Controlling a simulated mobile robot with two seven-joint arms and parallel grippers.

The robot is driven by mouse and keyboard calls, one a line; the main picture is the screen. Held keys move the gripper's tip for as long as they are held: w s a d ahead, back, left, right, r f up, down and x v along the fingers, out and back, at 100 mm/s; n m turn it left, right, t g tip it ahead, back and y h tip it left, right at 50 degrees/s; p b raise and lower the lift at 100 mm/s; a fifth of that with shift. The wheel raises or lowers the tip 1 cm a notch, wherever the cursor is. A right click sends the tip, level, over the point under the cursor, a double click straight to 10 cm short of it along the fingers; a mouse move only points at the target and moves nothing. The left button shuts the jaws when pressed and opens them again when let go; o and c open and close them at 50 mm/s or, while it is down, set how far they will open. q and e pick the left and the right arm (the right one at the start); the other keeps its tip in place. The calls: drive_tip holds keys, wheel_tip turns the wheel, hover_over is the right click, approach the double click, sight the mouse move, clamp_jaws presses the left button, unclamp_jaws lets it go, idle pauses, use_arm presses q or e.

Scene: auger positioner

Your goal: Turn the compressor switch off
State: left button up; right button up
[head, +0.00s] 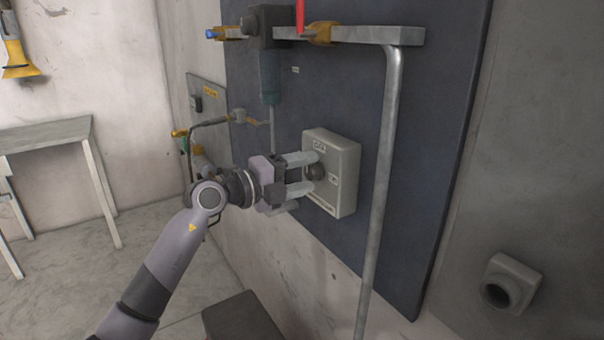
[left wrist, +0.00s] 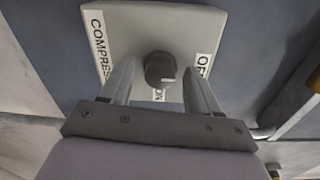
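The compressor switch is a pale grey box (head: 343,190) on the dark wall panel, with a round dark knob (head: 316,172) on its face. In the left wrist view the knob (left wrist: 159,69) carries a small light mark at its lower right. A "COMPRESSOR" label (left wrist: 100,45) is on the left, an "ON" label (left wrist: 159,96) below the knob, and a partly hidden label starting with "O" (left wrist: 204,66) on the right. My left gripper (head: 306,172) is open, its fingers on either side of the knob with visible gaps. My right gripper is out of view.
A grey pipe (head: 383,180) runs down the panel right of the box. A valve assembly with a red handle (head: 300,15) sits above. A hose (head: 205,124) hangs on the left. A table (head: 45,135) stands far left, and a wall outlet (head: 511,284) is lower right.

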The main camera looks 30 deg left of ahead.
use_arm(q)
drive_tip(key=b+v, duration=0.1)
drive_tip(key=v, duration=0.6)
idle(0.3)
idle(0.4)
drive_tip(key=s+d+f+n+t+y, duration=0.15)
drive_tip(key=s+d+f+n, duration=0.25)
drive_tip(key=f+n, duration=0.6)
drive_tip(key=s+d+f+n+y, duration=0.3)
drive_tip(key=d+f+n, duration=0.3)
drive_tip(key=f, duration=0.7)
drive_tip(key=s+d+f+n+g, duration=0.2)
drive_tip(key=s+d+f+g, duration=0.1)
drive_tip(key=s+f, duration=0.3)
drive_tip(key=s+d+f+n+g, duration=0.3)
drive_tip(key=s+f, duration=0.4)
drive_tip(key=f, duration=0.3)
drive_tip(key=shift+d+f+n+g, duration=0.3)
drive_tip(key=shift+d+g, duration=0.25)
drive_tip(key=shift+g, duration=0.2)
drive_tip(key=shift+w+r, duration=0.15)
